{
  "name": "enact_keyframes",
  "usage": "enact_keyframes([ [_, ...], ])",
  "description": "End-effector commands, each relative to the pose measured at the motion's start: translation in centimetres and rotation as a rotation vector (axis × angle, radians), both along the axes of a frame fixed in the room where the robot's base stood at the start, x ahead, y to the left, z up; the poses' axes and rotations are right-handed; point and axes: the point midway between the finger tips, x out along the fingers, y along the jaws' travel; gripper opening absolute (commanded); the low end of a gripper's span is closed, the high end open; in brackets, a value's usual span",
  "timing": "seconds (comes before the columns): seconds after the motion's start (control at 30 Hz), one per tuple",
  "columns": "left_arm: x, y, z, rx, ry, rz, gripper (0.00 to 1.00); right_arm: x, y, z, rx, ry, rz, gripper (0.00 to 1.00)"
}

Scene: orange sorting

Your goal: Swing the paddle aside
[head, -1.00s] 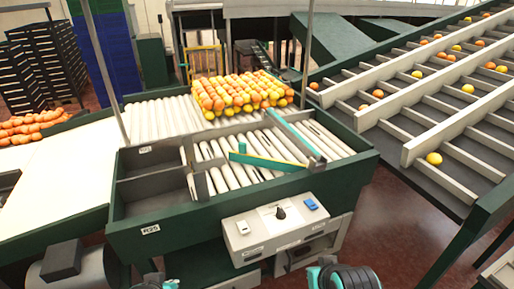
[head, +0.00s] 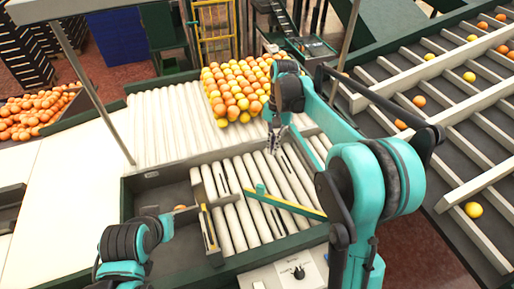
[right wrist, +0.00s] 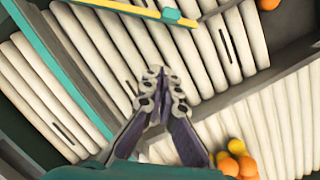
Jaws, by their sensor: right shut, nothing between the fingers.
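The paddle (head: 285,203), a thin yellow and teal bar with an upright teal peg (head: 261,190), lies slantwise across the white rollers in the head view. My right arm hides its right end. The paddle also shows at the top of the right wrist view (right wrist: 128,8). My right gripper (head: 272,148) is shut and empty above the rollers, beyond the paddle and apart from it. Its closed fingertips show in the middle of the right wrist view (right wrist: 161,86).
A heap of oranges (head: 232,88) sits on the rollers just behind my right gripper. A grey divider (head: 202,190) stands left of the paddle, by a dark bin (head: 160,188). A slatted conveyor (head: 462,100) runs at the right.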

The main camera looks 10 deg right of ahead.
Motion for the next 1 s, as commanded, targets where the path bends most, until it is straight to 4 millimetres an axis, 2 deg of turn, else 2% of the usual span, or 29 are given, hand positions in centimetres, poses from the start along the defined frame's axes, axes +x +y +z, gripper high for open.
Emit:
enact_keyframes([
  [0.13,-0.1,0.0,0.5,0.0,0.001,0.0,0.0,0.5,0.2,-0.1,0.001,0.027,-0.011,0.0],
  [0.27,-0.1,0.0,0.4,0.0,0.001,0.0,0.0,0.3,0.3,-1.3,0.0,0.029,-0.012,0.0],
  [0.7,0.0,0.0,0.2,0.0,0.0,0.0,0.0,-1.7,1.4,-9.9,0.001,0.027,-0.01,0.0],
  [0.83,0.0,0.0,0.6,0.0,0.0,0.0,0.0,-3.6,2.5,-9.6,0.001,0.027,-0.01,0.0],
  [1.0,0.0,0.0,0.7,0.0,0.0,0.0,0.0,-4.8,3.2,-9.6,0.001,0.027,-0.01,0.0],
])
